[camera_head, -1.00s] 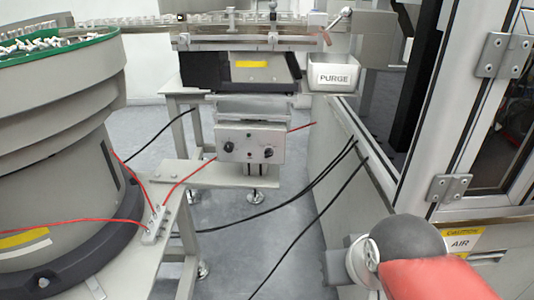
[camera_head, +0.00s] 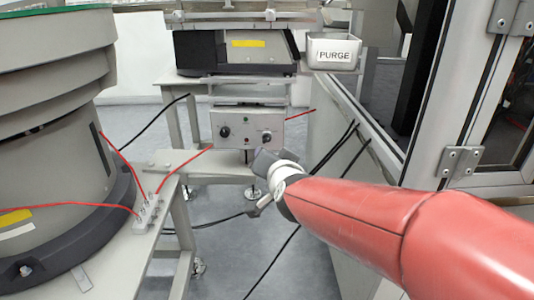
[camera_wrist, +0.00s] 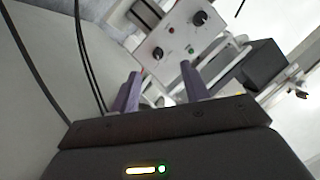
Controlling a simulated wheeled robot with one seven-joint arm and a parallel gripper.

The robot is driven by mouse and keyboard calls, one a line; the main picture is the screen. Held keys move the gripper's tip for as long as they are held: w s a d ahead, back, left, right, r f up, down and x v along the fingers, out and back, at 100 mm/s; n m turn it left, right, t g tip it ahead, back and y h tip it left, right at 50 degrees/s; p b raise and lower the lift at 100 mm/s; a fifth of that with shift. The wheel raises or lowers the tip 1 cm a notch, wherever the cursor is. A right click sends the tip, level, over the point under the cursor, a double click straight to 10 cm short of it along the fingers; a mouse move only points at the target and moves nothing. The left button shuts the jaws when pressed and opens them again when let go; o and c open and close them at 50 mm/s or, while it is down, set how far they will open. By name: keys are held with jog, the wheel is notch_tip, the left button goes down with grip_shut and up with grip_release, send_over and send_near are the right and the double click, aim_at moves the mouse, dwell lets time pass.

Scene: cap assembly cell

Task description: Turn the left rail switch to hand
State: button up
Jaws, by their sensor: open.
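A light grey control box (camera_head: 248,127) stands under the rail in the middle of the head view. It has a black left knob (camera_head: 224,131) and a black right knob (camera_head: 266,138). In the wrist view the box face (camera_wrist: 178,40) is turned, with the left knob (camera_wrist: 201,18) at upper right and the right knob (camera_wrist: 158,53) lower left. Which way their pointers face is too small to tell. My gripper (camera_wrist: 160,88) is open and empty, its purple fingers apart from the box. In the head view it is below and right of the box, its fingertips hidden.
A large bowl feeder (camera_head: 50,150) fills the left. A grey cabinet (camera_head: 480,200) stands at right, with a PURGE bin (camera_head: 333,54) beside it. Red cables (camera_head: 190,170) and black cables cross the gap. The space in front of the box is open.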

aim_at(267, 140)
jog(key=w+f+m+t+h, duration=0.1)
jog(key=w, duration=0.3)
jog(key=w+f+m+t+h+b, duration=0.1)
jog(key=w+m+h, duration=0.1)
jog(key=w, duration=0.3)
jog(key=w+f+m+t+h, duration=0.1)
jog(key=w+m, duration=0.1)
jog(key=w, duration=0.2)
jog(key=shift+w+h+b, duration=0.3)
jog(key=shift+w+b, duration=0.05)
jog(key=shift+b, duration=0.05)
jog(key=c, duration=1)
